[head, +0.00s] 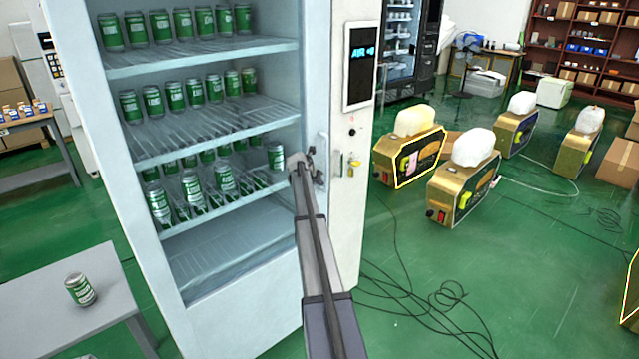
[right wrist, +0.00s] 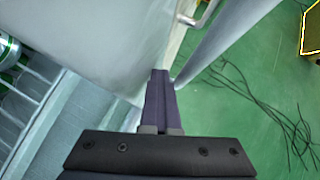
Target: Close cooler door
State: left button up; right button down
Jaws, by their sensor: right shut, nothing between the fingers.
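The cooler (head: 345,215) stands upright in the middle of the head view, with several green cans on its lit shelves. Its pale door frame (head: 255,331) shows around the shelves; I cannot tell how far the door is open. A curved metal handle (head: 323,150) shows at its right side, and also in the right wrist view (right wrist: 207,12). My right gripper (head: 302,163) is at the right edge of the shelf opening, just left of and below the handle. In the right wrist view its fingers (right wrist: 159,78) are shut together and empty, close to a pale panel edge. My left gripper is out of view.
A grey table (head: 60,325) at lower left bears one green can (head: 79,289). Gold machines (head: 463,190) stand on the green floor to the right.

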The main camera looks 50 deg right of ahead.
jog(key=p+v, duration=0.5)
jog(key=v, duration=0.2)
jog(key=shift+a+r, duration=0.25)
jog(key=shift+a, duration=0.1)
jog(key=s+a+f+m+y, duration=0.2)
jog(key=a+m, duration=0.1)
jog(key=a, duration=1.2)
jog(key=s+a+f+m+y, duration=0.1)
jog(key=a+m, duration=0.2)
jog(key=a, duration=1.3)
jog(key=s+a+f+m+y, duration=0.2)
jog(key=a+m, duration=0.1)
jog(key=a, duration=1.2)
jog(key=s+a+f+m+g+y, duration=0.1)
jog(key=s+a+m, duration=0.7)
jog(key=s+a, duration=1.6)
jog(key=shift+a+m+g+y, duration=0.3)
jog(key=shift+a+g+y, duration=0.3)
jog(key=shift+a+g, duration=0.3)
jog(key=shift+s+f, duration=0.1)
